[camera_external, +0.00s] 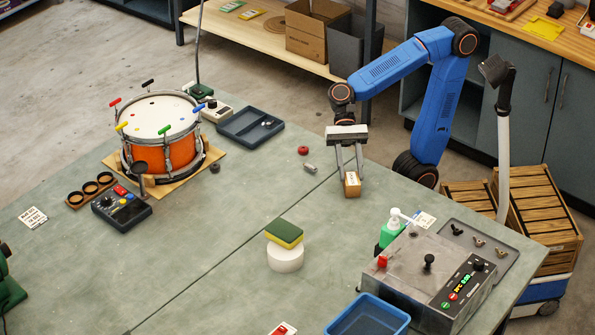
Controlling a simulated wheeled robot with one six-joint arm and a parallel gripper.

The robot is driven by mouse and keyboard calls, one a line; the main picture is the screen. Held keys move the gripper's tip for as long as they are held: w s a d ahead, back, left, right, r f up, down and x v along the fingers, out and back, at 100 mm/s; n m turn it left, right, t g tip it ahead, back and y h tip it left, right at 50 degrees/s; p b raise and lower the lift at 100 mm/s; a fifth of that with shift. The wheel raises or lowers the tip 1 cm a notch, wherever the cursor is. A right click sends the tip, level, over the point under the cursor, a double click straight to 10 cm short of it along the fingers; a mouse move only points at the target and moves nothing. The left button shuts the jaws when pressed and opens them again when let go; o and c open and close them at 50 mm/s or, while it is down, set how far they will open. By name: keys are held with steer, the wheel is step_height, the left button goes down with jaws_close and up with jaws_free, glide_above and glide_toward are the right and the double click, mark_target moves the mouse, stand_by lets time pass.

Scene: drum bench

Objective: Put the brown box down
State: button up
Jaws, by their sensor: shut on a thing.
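The small brown box (352,188) is between the fingers of my gripper (350,174), near the back right edge of the grey-green bench (230,245). My gripper points down and is shut on the box. The box is upright, with a white label on the side facing the camera. I cannot tell whether its underside touches the bench top or hangs just above it.
A sponge on a white round block (285,259) stands nearer. A green bottle (390,232) and a grey machine (425,275) stand front right. An orange drum (172,150) is at left.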

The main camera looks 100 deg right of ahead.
steer(key=shift+f, duration=0.15)
steer(key=o, duration=1.1)
steer(key=shift+r, duration=0.2)
steer(key=v, duration=1.2)
